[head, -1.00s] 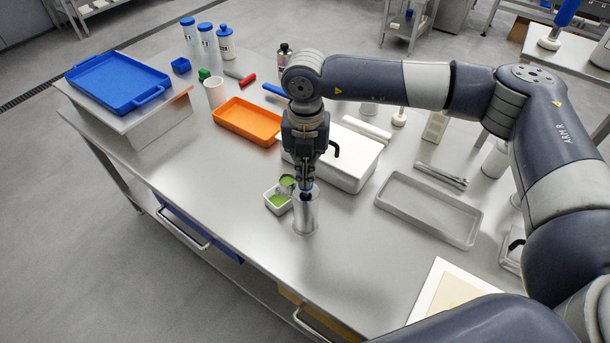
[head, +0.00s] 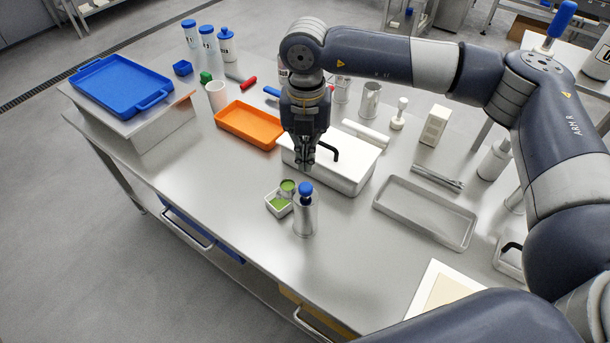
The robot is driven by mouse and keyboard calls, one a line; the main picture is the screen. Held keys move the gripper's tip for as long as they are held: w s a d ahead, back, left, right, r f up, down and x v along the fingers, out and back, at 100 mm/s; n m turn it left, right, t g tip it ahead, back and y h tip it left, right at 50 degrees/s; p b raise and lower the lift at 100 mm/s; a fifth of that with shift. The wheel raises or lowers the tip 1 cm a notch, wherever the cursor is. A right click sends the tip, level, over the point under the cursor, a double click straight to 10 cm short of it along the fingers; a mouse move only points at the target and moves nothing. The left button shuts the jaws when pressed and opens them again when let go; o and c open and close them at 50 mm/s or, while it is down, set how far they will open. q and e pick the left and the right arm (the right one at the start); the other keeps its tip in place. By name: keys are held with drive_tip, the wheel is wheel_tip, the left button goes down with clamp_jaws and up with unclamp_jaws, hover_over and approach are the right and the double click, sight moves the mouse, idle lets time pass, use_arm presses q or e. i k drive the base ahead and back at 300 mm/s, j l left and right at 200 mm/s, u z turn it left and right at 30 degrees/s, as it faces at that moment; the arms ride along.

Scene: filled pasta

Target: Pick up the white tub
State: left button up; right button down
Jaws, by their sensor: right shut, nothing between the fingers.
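A large white tub (head: 352,180) with a white lid and a black handle stands in the middle of the steel table. A small white square tub (head: 271,208) with green contents sits to its front left. My right gripper (head: 306,168) points down, shut and empty. In the picture it overlaps the left front part of the large tub and hides some of it. It is above and behind a steel cylinder (head: 305,222) that holds a blue-topped item (head: 305,188). My left gripper is not in view.
An orange tray (head: 250,124) lies left of the large tub, and a grey tray (head: 425,211) lies right. A blue tray (head: 120,82) rests on a raised stand. The front left tabletop is clear.

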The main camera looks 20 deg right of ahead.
sight(280, 208)
drive_tip(key=k+j, duration=0.2)
drive_tip(key=k, duration=0.3)
drive_tip(key=k+j, duration=0.2)
drive_tip(key=k, duration=0.25)
